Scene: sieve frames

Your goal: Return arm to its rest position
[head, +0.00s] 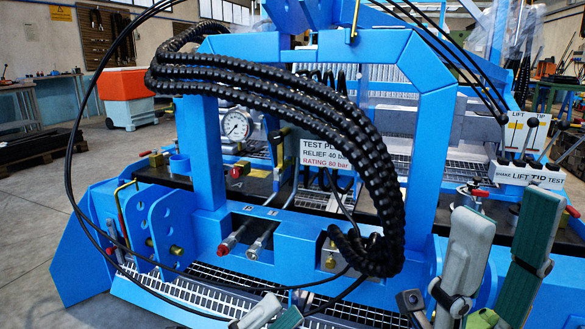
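My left gripper (278,314) shows only at the bottom edge, left of the picture's centre. A pale grey finger part and a green one poke into view there, and the rest is cut off. I cannot tell whether it is open. My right gripper (505,222) stands upright at the lower right, its grey finger and green finger apart with nothing seen between them. It is in front of the right side of the blue machine frame (330,222). The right arm behind the fingers is mostly out of view.
Black ribbed hoses (275,78) arch over the frame and hang near its middle. Thin cables loop low at the left. A pressure gauge (236,124), a lever block (530,172) and metal grating (250,285) are close by. An orange-topped cart (128,98) stands on open floor behind.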

